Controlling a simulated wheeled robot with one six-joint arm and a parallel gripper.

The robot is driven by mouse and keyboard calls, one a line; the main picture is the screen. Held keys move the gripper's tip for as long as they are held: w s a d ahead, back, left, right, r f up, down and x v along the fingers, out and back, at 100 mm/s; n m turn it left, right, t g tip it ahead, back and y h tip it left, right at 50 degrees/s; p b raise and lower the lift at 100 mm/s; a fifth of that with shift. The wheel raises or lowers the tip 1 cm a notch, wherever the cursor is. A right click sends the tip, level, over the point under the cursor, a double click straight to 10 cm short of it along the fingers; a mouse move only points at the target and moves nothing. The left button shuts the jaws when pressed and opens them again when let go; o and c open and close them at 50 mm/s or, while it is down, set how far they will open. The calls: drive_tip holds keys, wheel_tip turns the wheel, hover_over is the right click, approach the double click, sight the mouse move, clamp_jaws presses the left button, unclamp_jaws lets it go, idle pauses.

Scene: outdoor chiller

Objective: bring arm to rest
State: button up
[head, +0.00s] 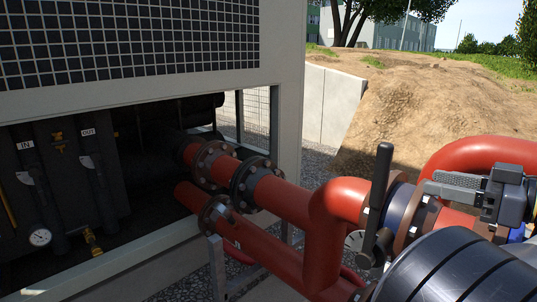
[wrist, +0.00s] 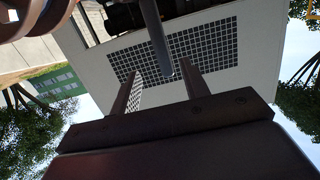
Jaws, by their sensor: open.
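My gripper (wrist: 158,69) shows in the wrist view, its two fingers apart and its dark palm across the bottom. A dark rod with a rounded tip (wrist: 157,35) comes down from the top of the wrist view and ends in line with the gap between the fingers. I cannot tell how far it is from them, and no grip on it shows. In the head view a black upright lever (head: 378,190) stands by the red pipes; the rod may be this lever.
The chiller (head: 285,60) fills the left of the head view, with its grille above an open bay. Red flanged pipes (head: 290,205) run out to the right. A dirt mound (head: 430,100) lies behind.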

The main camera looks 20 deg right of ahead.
drive_tip(key=b+x, duration=0.2)
drive_tip(key=x, duration=0.7)
drive_tip(key=shift+w+a, duration=0.2)
drive_tip(key=shift+w, duration=0.05)
drive_tip(key=p, duration=0.6)
approach(389, 173)
drive_tip(key=b+x, duration=0.6)
drive_tip(key=x, duration=0.4)
drive_tip(key=p, duration=0.1)
drive_tip(key=w+p, duration=0.1)
drive_tip(key=w+g, duration=0.1)
drive_tip(key=shift+w+a+r+p, duration=0.15)
drive_tip(key=shift+a+r+p, duration=0.2)
drive_tip(key=shift+a+p, duration=0.05)
drive_tip(key=shift+w+a+f+g+h+p, duration=0.15)
drive_tip(key=shift+w+g+p, duration=0.1)
drive_tip(key=shift+w, duration=0.15)
drive_tip(key=shift+w+a+f+g+h+p, duration=0.1)
drive_tip(key=shift+w+f+g+h+p, duration=0.05)
drive_tip(key=shift+w+p, duration=0.15)
